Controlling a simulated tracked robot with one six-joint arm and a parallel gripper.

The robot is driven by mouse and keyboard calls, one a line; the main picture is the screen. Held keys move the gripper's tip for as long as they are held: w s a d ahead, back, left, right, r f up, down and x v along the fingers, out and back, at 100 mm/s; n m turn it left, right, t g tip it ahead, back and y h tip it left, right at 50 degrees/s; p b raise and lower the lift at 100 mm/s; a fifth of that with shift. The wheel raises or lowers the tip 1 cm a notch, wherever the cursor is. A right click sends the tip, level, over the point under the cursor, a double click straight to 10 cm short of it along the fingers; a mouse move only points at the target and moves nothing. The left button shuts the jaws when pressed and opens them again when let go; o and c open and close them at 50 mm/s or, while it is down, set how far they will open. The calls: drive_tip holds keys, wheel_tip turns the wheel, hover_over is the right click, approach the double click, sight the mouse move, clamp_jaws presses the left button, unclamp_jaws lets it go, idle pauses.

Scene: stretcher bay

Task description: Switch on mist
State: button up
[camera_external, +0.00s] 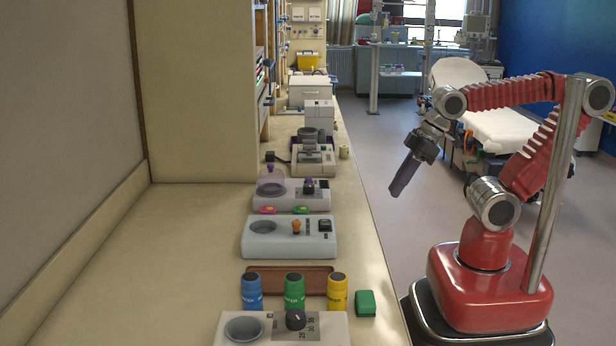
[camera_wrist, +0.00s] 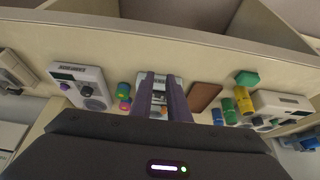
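Several white devices stand in a row on the bench; I cannot read which one is the mist device. The one with an orange knob (camera_external: 296,227) has a black rocker switch (camera_external: 325,225) and a round well. It shows between my fingers in the wrist view, with the orange knob (camera_wrist: 164,111) partly hidden. The nearest device has a dark dial (camera_external: 295,320). My gripper (camera_external: 396,192) hangs empty over the floor, right of the bench. Its purple fingers (camera_wrist: 160,76) are apart.
Blue (camera_external: 252,292), green (camera_external: 294,292) and yellow (camera_external: 337,292) bottles stand before a brown tray (camera_external: 290,279). A green block (camera_external: 365,303) is at their right. Pink and yellow-green small items lie between two devices. The bench's left side is clear.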

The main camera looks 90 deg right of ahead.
sight(325, 225)
drive_tip(key=shift+w+d+f+g, duration=0.1)
drive_tip(key=shift+w+f+g, duration=0.25)
drive_tip(key=shift+f, duration=0.2)
drive_tip(key=c, duration=0.3)
drive_tip(key=w+r+g, duration=0.1)
drive_tip(key=w, duration=0.4)
drive_tip(key=w+r+g, duration=0.1)
drive_tip(key=w, duration=0.5)
drive_tip(key=w+r+g+y, duration=0.1)
drive_tip(key=w, duration=0.5)
drive_tip(key=shift+d+r+m+g, duration=0.15)
drive_tip(key=shift+d+m+g, duration=0.1)
drive_tip(key=shift+d+m, duration=0.05)
clamp_jaws()
drive_tip(key=shift+g+y, duration=0.4)
drive_tip(key=shift+g, duration=0.2)
drive_tip(key=r, duration=0.1)
drive_tip(key=w+r, duration=0.1)
drive_tip(key=r, duration=0.1)
drive_tip(key=a+r, duration=0.1)
drive_tip(key=shift+w+r, duration=0.35)
drive_tip(key=shift+w, duration=0.05)
drive_tip(key=f, duration=0.4)
drive_tip(key=a+f, duration=0.1)
drive_tip(key=f, duration=0.4)
drive_tip(key=a+f, duration=0.1)
drive_tip(key=f, duration=0.4)
drive_tip(key=shift+a, duration=0.15)
drive_tip(key=shift+r, duration=0.1)
